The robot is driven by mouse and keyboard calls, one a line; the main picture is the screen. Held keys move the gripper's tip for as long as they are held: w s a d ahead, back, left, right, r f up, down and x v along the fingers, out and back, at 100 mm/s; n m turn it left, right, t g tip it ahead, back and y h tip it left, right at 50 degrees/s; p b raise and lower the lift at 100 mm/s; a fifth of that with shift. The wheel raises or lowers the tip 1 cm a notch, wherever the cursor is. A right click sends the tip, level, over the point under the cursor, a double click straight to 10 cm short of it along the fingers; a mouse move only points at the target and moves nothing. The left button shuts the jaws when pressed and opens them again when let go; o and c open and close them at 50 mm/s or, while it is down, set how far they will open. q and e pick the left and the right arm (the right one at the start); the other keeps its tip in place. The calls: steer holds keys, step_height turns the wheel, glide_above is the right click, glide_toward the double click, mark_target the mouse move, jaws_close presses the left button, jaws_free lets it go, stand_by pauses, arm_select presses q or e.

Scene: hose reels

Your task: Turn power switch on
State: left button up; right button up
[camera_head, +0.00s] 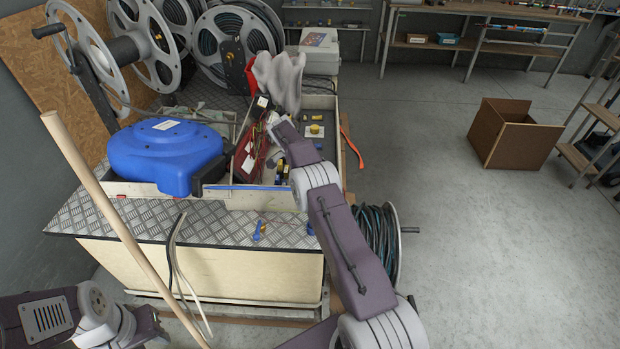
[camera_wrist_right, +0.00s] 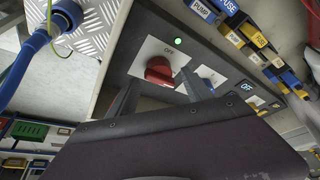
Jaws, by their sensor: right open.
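In the right wrist view, a red rotary switch knob (camera_wrist_right: 160,70) sits on a white plate marked "OFF", set in a dark panel (camera_wrist_right: 150,28). A small green light (camera_wrist_right: 178,41) is beside the mark. My right gripper (camera_wrist_right: 161,80) is open, with one dark finger on each side of the red knob; I cannot tell whether they touch it. In the head view my right arm reaches over the bench's front edge into the open box, and the knob cannot be made out there.
Labelled blocks, "PUMP" and "FUSE" (camera_wrist_right: 229,5), line the box wall. A blue reel (camera_head: 165,155) and a wooden pole (camera_head: 110,215) stand left of the arm. The floor at right is mostly clear.

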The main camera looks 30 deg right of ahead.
steer(key=v, duration=0.6)
steer(key=shift+a+r, duration=0.25)
steer(key=shift+r, duration=0.05)
step_height(320, 180, up, 12)
steer(key=a+t+p, duration=0.1)
steer(key=a+p, duration=0.2)
steer(key=s+a+r+n+y+p, duration=0.1)
steer(key=s+a+r, duration=0.1)
steer(key=s, duration=0.2)
steer(key=s+a+r+n, duration=0.1)
steer(key=s+a+r, duration=0.1)
steer(key=s+a, duration=0.15)
steer(key=s+a+f+n+y, duration=0.1)
steer(key=s+a+f+n, duration=0.1)
steer(key=s, duration=0.6)
steer(key=s+a+f+n+y+p, duration=0.1)
steer(key=s+a+f+n, duration=0.1)
steer(key=s+f+n, duration=0.3)
steer(key=s+a+f+n+y, duration=0.1)
steer(key=s+a+f+n, duration=0.2)
steer(key=s+n, duration=0.3)
steer(key=s+f, duration=0.1)
steer(key=s, duration=0.4)
steer(key=shift+f+g+p, duration=0.2)
steer(key=shift+g+p, duration=0.15)
steer(key=shift+g, duration=0.05)
